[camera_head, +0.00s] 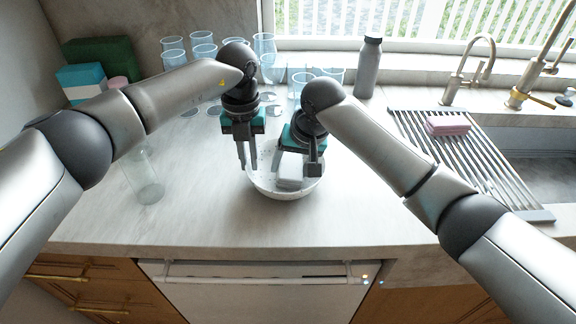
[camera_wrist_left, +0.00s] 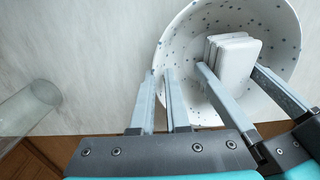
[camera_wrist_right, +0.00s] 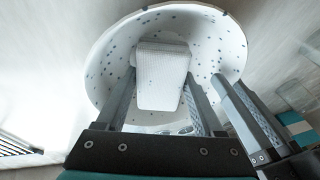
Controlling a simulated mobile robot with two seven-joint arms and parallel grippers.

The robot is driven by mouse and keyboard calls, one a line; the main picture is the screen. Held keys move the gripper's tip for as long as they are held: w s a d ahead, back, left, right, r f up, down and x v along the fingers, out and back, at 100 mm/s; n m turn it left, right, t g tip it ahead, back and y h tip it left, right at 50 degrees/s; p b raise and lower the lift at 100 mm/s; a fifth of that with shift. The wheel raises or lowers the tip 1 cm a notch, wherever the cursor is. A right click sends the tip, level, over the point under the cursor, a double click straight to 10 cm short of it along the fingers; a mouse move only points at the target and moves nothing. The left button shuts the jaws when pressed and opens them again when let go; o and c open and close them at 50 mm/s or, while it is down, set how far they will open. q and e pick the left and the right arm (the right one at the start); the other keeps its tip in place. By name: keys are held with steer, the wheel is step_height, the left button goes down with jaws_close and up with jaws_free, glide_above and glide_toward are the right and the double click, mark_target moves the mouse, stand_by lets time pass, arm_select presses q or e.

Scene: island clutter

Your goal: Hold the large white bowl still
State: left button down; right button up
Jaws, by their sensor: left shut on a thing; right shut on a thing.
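The large white bowl (camera_head: 268,192), speckled with dark dots, stands on the counter near its front edge. My left gripper (camera_head: 247,164) points down at the bowl's left side and is shut on its rim; in the left wrist view the rim (camera_wrist_left: 158,62) runs between its fingers. My right gripper (camera_head: 296,168) reaches into the bowl and is shut on a white block (camera_head: 289,183), which looks like stacked slabs in the left wrist view (camera_wrist_left: 232,58). In the right wrist view the block (camera_wrist_right: 160,80) sits between the fingers. Whether it touches the bowl's bottom is unclear.
A clear glass (camera_head: 146,180) stands left of the bowl. Several blue-tinted glasses (camera_head: 204,50) stand behind my arms. A grey bottle (camera_head: 369,68) is by the window.

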steer(key=shift+s+d+f, duration=0.1)
steer(key=shift+d+f, duration=0.05)
steer(key=shift+f, duration=0.15)
steer(key=shift+a, duration=0.4)
steer(key=shift+w+a+r, duration=0.15)
steer(key=shift+w+a, duration=0.05)
steer(key=shift+a, duration=0.15)
steer(key=shift+d, duration=0.1)
steer(key=shift+d, duration=0.7)
